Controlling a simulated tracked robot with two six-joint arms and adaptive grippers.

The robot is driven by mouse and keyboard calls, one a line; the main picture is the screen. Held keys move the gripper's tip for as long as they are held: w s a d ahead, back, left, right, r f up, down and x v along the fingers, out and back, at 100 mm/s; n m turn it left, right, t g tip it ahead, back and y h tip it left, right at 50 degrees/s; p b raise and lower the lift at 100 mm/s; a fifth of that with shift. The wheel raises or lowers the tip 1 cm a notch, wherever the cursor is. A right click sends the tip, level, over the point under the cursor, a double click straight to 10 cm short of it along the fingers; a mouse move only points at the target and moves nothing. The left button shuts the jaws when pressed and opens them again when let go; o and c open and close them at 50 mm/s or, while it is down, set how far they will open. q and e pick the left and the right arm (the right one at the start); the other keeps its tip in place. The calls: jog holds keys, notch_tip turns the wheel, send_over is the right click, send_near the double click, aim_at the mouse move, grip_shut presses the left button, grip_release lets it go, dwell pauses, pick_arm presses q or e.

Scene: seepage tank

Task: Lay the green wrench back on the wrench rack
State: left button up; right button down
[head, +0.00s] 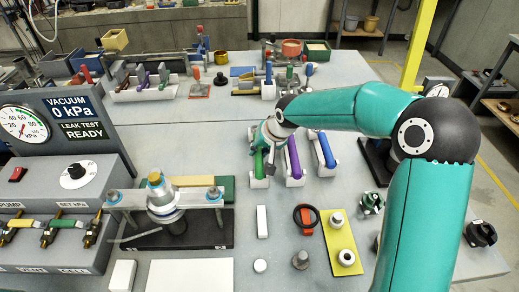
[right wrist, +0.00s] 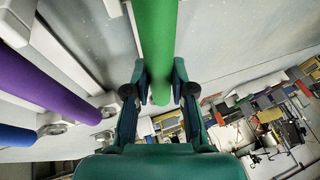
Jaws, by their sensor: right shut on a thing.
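The green wrench (head: 258,163) is at the left end of the wrench rack, in line with its leftmost white rest. My right gripper (head: 262,145) is shut on it from above; the hand partly hides the wrench's far end. In the right wrist view the green handle (right wrist: 154,45) runs between both fingers (right wrist: 161,88). The wrench rack (head: 296,182) has white rests and also holds a purple wrench (head: 292,155) and a blue wrench (head: 326,149) to the right. I cannot tell whether the green wrench touches its rest. My left gripper is not in view.
A clamped fixture (head: 168,200) stands on a black plate at left front. Bare grey table lies behind the rack.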

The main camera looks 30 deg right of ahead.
jog(key=shift+f, duration=0.2)
dwell(0.4)
jog(key=c, duration=0.9)
grip_release()
jog(key=v, duration=1.2)
jog(key=shift+s, duration=0.1)
